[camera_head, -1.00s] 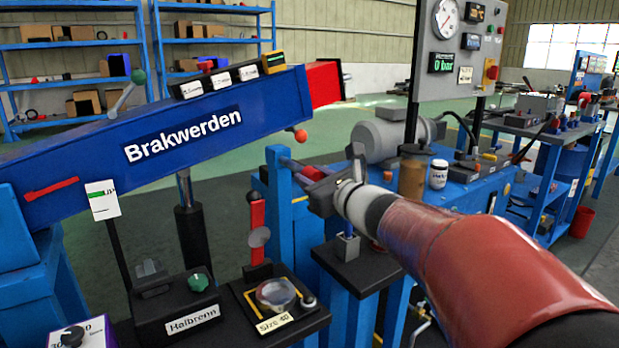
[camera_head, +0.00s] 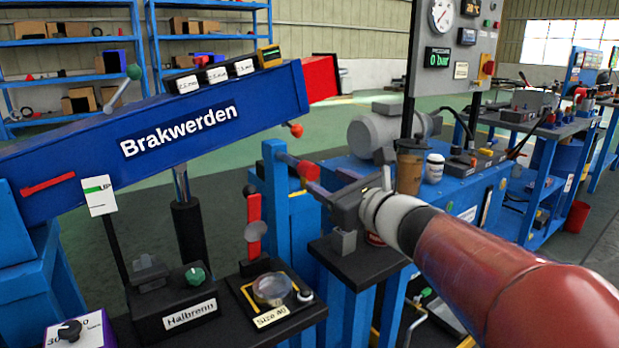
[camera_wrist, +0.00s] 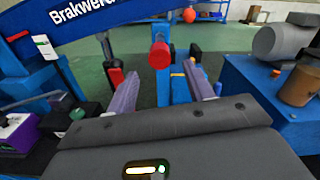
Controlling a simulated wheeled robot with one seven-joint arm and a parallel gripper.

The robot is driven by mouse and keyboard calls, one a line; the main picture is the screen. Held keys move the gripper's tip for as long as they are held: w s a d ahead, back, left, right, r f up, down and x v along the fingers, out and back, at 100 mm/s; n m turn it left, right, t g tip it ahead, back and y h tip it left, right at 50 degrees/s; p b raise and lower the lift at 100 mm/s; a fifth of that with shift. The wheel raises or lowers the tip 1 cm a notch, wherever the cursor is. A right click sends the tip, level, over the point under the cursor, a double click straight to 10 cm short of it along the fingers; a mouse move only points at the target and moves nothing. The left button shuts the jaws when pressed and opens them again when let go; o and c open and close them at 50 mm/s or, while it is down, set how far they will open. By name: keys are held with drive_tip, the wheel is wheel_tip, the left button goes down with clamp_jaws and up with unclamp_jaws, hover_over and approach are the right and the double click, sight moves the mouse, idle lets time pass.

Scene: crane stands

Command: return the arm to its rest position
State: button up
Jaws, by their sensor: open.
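My arm reaches in from the lower right in the head view, with a red-brown sleeve and a white and grey wrist. My gripper (camera_head: 310,178) points left over the small black stand, near the blue post (camera_head: 277,200). In the wrist view my gripper (camera_wrist: 170,82) shows two purple-grey fingers spread apart, with nothing between them. A red round end on a blue bar (camera_wrist: 159,55) shows beyond the gap between the fingers. I cannot tell from these views whether a finger touches the post.
The long blue Brakwerden beam (camera_head: 200,125) slopes across the left. Below it stand the black Halbrenn box (camera_head: 185,305) and a tray with a round glass dish (camera_head: 272,290). A brown cup (camera_head: 409,172), a white cup (camera_head: 434,168) and a grey motor (camera_head: 385,130) stand behind my wrist.

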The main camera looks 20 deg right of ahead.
drive_tip(key=shift+s+d, duration=0.15)
drive_tip(key=shift+s, duration=0.3)
drive_tip(key=s+a+f+n+g+y, duration=0.2)
drive_tip(key=s+a+f+n+g, duration=0.75)
drive_tip(key=n, duration=0.65)
drive_tip(key=s+d+f+n+g+h, duration=0.2)
drive_tip(key=s+d+f+n+h, duration=0.2)
drive_tip(key=s+f+n+h, duration=0.3)
drive_tip(key=s+f+n, duration=0.3)
drive_tip(key=s+n, duration=0.2)
drive_tip(key=n, duration=0.2)
drive_tip(key=shift+h, duration=0.3)
